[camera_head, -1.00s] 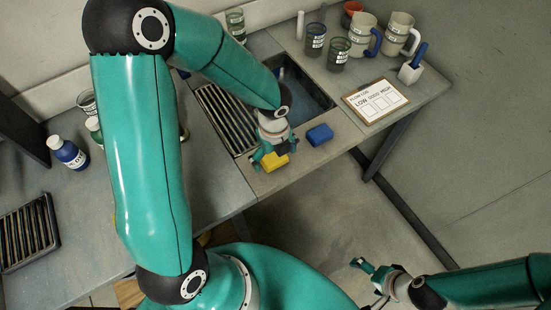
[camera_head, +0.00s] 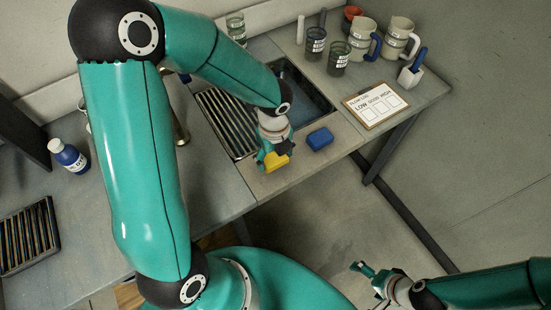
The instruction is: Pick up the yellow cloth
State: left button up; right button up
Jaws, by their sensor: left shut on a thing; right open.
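The yellow cloth (camera_head: 278,161) is a small folded block at the front edge of the bench, beside the sink. My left gripper (camera_head: 271,157) points down over it and is shut on it. The fingers and wrist cover part of the cloth, and I cannot tell whether it still touches the bench. My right gripper (camera_head: 366,277) is open and empty, low at the right, away from the bench.
A blue cloth (camera_head: 320,138) lies just right of the yellow one. Behind are a dark sink (camera_head: 303,90) and a slatted rack (camera_head: 226,119). A level card (camera_head: 376,103), mugs (camera_head: 397,38) and dark cups (camera_head: 339,56) stand at right. A dye bottle (camera_head: 69,156) stands at left.

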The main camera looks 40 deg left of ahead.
aim_at(274, 157)
pick_arm(q)
notch_tip(274, 157, up, 18)
dwell(0.3)
